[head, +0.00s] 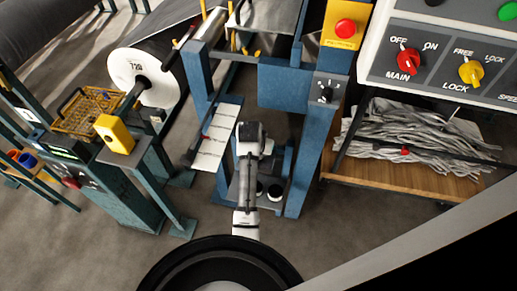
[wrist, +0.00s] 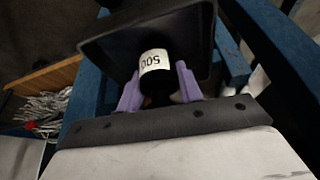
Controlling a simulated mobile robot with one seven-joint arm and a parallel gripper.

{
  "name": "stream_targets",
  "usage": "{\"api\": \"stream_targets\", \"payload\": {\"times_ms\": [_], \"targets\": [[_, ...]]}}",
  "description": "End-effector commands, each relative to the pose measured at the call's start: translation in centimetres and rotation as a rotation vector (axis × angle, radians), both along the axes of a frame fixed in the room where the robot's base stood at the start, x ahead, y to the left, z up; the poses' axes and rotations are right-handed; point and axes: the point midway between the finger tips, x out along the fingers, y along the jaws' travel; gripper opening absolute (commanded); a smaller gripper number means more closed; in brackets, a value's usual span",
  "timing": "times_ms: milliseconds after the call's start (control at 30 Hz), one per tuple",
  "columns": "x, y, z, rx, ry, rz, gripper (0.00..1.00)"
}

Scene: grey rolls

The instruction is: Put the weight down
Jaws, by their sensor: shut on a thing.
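The weight (wrist: 155,61) is a short black cylinder with a white label reading 500, which appears upside down in the wrist view. My gripper (wrist: 158,84) has its two purple fingers on either side of the weight and is shut on it. A dark square tray or plate (wrist: 103,47) with a raised rim lies behind the weight. I cannot tell whether the weight touches it. In the head view my white arm reaches over the blue machine frame (head: 299,180) and hides the fingers and the held weight.
Small dark round things with pale parts (head: 274,192) stand low inside the frame, right of my arm. A wooden shelf (head: 405,179) with grey shredded strips is at the right, below a control panel (head: 440,62). A yellow box (head: 115,134) and wire basket (head: 88,109) are at left.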

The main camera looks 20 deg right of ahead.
Motion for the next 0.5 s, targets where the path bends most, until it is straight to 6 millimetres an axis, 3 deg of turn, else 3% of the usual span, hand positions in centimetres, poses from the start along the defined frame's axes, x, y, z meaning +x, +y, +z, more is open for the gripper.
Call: {"api": "stream_targets", "payload": {"times_ms": [400,433,500], "targets": [[0.04,-0.01,-0.46,-0.001,-0.003,0.0,0.0],[-0.01,0.01,-0.55,0.0,0.0,0.0,0.38],[-0.01,0.01,-0.52,0.0,0.0,0.0,0.47]]}}
